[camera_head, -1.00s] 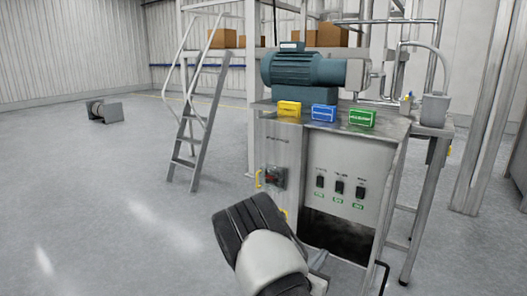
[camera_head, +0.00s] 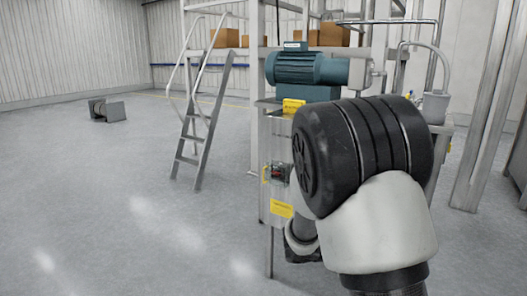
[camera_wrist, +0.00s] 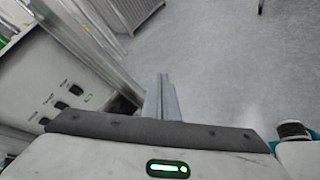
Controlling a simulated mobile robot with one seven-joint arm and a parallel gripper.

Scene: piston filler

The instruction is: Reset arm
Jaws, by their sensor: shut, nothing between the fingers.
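My gripper (camera_wrist: 165,97) shows in the wrist view as narrow grey fingers, shut and empty, with floor behind them. In the head view my arm fills the right middle and hides the gripper. The filler's steel cabinet (camera_head: 268,135) stands behind my arm, with most of its front covered. A red switch (camera_head: 277,173) shows on its left part. The wrist view shows its panel with black switches (camera_wrist: 61,105) to the left of the gripper, apart from it.
A ladder (camera_head: 200,125) stands to the left. A grey object (camera_head: 108,110) lies on the far floor. The floor at left is clear.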

